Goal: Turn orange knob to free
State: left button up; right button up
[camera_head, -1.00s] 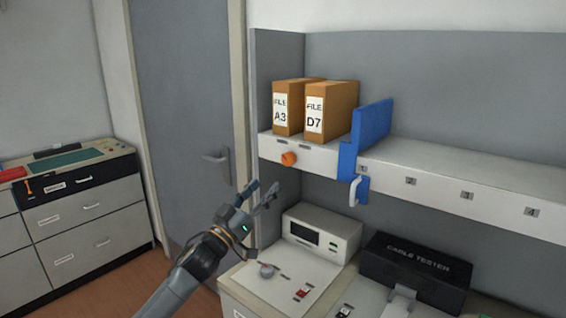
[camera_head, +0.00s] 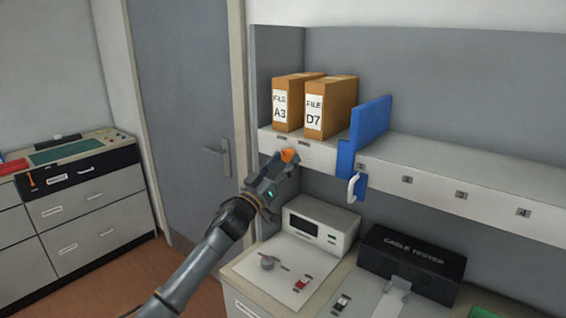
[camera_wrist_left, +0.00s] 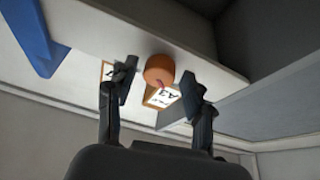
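The orange knob (camera_head: 291,155) sits on the front face of the white shelf (camera_head: 320,156), below the two brown files. My left gripper (camera_head: 276,168) is at the knob and partly covers it. In the left wrist view the round orange knob (camera_wrist_left: 159,70) shows between the two dark fingertips of the left gripper (camera_wrist_left: 158,86), with a small reddish mark at its lower edge. The fingers are apart, with a gap on both sides of the knob. I cannot tell how deep the knob sits between them. My right gripper is not in view.
File A3 (camera_head: 282,106) and file D7 (camera_head: 315,117) stand on the shelf. A blue divider (camera_head: 371,130) with a white hook (camera_head: 353,187) is to their right. Below are a white device (camera_head: 321,228) and a black cable tester box (camera_head: 412,262) on the bench.

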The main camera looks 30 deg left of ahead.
pick_arm(q)
jog(key=c, duration=0.7)
jog(key=shift+c, duration=0.5)
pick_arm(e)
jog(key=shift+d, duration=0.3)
